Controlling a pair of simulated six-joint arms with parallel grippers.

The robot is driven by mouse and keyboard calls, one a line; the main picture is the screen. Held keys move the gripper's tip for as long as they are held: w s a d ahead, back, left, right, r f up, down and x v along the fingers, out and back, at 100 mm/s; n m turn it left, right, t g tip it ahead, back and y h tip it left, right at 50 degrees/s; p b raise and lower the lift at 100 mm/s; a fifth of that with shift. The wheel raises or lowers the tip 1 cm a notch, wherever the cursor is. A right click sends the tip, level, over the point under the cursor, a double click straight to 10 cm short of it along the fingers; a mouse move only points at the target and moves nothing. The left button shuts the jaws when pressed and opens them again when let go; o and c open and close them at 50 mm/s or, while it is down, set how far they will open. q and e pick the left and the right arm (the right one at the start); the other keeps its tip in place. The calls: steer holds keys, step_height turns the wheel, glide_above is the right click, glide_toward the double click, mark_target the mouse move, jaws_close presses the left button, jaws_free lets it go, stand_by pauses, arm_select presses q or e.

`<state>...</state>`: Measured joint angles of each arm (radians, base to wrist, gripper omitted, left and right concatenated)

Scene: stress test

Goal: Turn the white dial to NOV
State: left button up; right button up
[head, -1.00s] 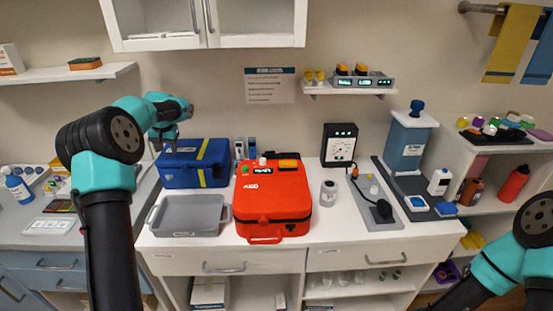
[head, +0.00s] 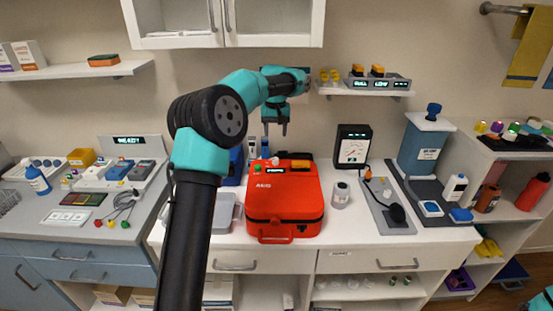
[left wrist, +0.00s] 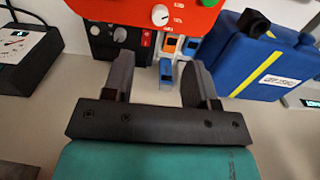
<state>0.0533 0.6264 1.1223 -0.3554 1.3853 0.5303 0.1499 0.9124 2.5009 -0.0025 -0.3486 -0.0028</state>
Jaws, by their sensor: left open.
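The white dial (left wrist: 160,15) sits on the red AED case (left wrist: 182,6) near the top of the left wrist view, with small markings around it that I cannot read. My right gripper is out of view.
A blue case (left wrist: 268,55) stands beside the AED case, mostly hidden by my arm in the head view. A grey tray (head: 225,212) is left of it, a small jar (head: 340,195) right. A wall shelf (head: 365,90) and cabinet (head: 220,25) are above.

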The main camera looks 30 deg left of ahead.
mark_target(275, 158)
arm_select(q)
step_height(275, 158, down, 12)
steer(key=shift+r, duration=0.15)
stand_by(0.4)
steer(key=c, duration=0.9)
